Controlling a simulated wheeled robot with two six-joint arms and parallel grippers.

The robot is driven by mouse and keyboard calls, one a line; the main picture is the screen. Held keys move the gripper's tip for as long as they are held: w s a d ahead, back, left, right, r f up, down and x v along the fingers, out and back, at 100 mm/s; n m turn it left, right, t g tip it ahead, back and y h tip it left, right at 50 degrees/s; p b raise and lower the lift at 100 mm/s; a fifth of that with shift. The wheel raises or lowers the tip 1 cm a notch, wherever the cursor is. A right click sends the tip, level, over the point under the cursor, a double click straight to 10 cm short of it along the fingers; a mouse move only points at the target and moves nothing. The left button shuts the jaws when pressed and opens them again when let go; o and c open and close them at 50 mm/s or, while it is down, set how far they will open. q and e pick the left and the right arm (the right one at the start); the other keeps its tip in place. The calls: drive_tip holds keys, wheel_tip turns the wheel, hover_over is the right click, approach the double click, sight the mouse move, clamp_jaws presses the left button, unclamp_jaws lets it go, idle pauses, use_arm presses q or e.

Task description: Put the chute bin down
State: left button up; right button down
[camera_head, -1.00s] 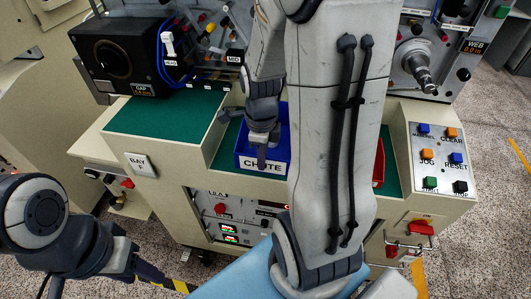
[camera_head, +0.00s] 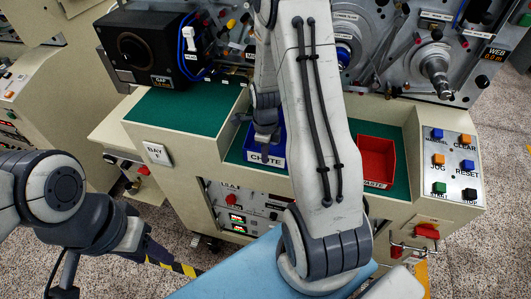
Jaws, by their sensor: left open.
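The blue chute bin (camera_head: 280,153), with a white CHUTE label on its front, is at the green-topped recess of the bench. My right arm's large pale link hides its right part. My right gripper (camera_head: 265,142) points down at the bin's front wall, above the label, and is shut on it. Whether the bin's base touches the green surface is hidden. My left gripper (camera_head: 64,291) is low at the left edge, mostly cut off, open and away from the bin.
A red WASTE bin (camera_head: 376,160) stands right of my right arm on the green surface. A button panel (camera_head: 445,165) is further right. A raised green shelf (camera_head: 175,110) and a black GAP box (camera_head: 145,48) are at the left. Spindles (camera_head: 432,75) project from the back panel.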

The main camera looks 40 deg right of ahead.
drive_tip(key=shift+f, duration=0.25)
drive_tip(key=c, duration=1.1)
unclamp_jaws()
drive_tip(key=shift+r, duration=0.1)
drive_tip(key=shift+o, duration=0.2)
